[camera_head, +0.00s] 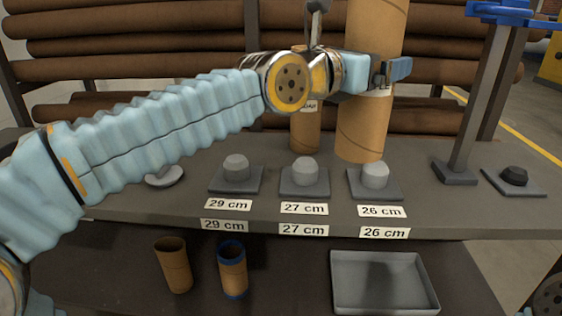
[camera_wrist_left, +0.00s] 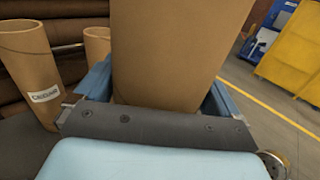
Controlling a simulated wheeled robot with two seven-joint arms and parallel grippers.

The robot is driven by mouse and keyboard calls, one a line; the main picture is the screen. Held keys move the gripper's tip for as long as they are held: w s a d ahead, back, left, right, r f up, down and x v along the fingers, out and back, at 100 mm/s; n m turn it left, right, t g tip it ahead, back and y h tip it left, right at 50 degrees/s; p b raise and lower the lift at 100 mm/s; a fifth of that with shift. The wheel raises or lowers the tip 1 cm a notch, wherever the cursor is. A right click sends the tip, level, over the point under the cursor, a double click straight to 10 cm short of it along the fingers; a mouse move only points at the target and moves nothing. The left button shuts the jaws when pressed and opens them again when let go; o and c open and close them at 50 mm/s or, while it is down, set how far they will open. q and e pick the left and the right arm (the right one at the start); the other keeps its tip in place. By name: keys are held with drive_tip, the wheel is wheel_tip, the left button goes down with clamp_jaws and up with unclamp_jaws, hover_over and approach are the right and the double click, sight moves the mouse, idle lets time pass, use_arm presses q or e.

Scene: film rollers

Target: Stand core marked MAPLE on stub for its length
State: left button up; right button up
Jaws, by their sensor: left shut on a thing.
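My left gripper (camera_head: 392,70) is shut on a tall brown cardboard core (camera_head: 362,130) and holds it upright. The core also fills the middle of the left wrist view (camera_wrist_left: 180,50). A white label on it is mostly hidden by the gripper, so its word cannot be read. The core's lower end is just above or behind the grey stub (camera_head: 375,174) marked 26 cm; I cannot tell whether they touch. The 27 cm stub (camera_head: 304,172) and the 29 cm stub (camera_head: 236,170) are bare. My right gripper is not in view.
Another labelled core (camera_head: 305,135) stands behind the 27 cm stub, partly hidden by my arm. A post with a blue top (camera_head: 470,100) and a dark-knobbed base (camera_head: 514,178) stand right. Two short tubes (camera_head: 174,265) (camera_head: 232,268) and a grey tray (camera_head: 385,255) are on the lower shelf.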

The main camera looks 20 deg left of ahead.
use_arm(q)
drive_tip(key=w+a+f+b, duration=0.7)
drive_tip(key=a+f+b, duration=0.2)
drive_tip(key=a+f, duration=0.2)
drive_tip(key=shift+a+f, duration=0.35)
drive_tip(key=shift+f, duration=0.8)
drive_tip(key=o, duration=1)
drive_tip(key=shift+w, duration=0.1)
drive_tip(key=b+v, duration=0.1)
drive_tip(key=v, duration=1.1)
drive_tip(key=shift+r, duration=0.25)
